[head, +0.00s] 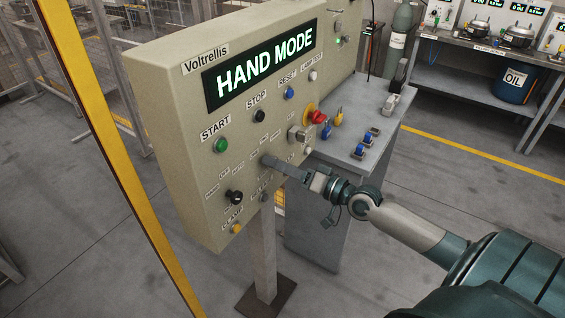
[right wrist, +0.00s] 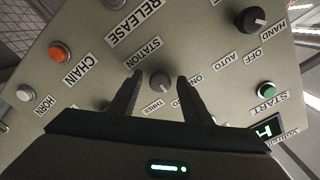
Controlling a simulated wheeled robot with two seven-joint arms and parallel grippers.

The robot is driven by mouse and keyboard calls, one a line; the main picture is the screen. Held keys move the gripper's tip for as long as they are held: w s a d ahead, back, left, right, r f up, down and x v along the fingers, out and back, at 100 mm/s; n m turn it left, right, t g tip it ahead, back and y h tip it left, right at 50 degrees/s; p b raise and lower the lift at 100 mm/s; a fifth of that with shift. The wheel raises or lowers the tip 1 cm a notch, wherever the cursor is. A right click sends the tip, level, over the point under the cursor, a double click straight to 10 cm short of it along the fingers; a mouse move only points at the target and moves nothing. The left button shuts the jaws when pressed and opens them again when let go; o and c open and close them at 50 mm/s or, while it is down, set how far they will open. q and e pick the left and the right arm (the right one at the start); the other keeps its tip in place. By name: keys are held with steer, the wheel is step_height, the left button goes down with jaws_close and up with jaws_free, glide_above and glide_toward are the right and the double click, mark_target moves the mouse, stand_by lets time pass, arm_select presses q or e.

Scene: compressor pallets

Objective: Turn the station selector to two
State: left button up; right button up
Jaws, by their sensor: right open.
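The station selector (right wrist: 160,82) is a small grey round knob on the beige control panel (head: 170,100), under the STATION label in the right wrist view. A THREE label shows beside it; other position labels are partly covered by my fingers. I cannot tell which position its pointer marks. My right gripper (head: 268,161) is open at the panel face, and it also shows in the right wrist view (right wrist: 158,88). Its two dark fingers stand on either side of the knob, with gaps visible. In the head view the fingers hide the knob. My left gripper is not in view.
A black HAND/OFF/AUTO knob (head: 235,197) and a green START button (head: 220,145) are nearby. A red emergency stop (head: 316,116) juts out at the panel's right. The display (head: 262,65) reads HAND MODE. A yellow post (head: 100,130) stands left; a grey cabinet (head: 318,225) stands right.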

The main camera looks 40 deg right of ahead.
steer(key=shift+s, duration=0.15)
steer(key=b+v, duration=0.6)
steer(key=v, duration=1.1)
stand_by(0.6)
steer(key=shift+d+f, duration=0.1)
steer(key=shift+d, duration=0.05)
stand_by(0.6)
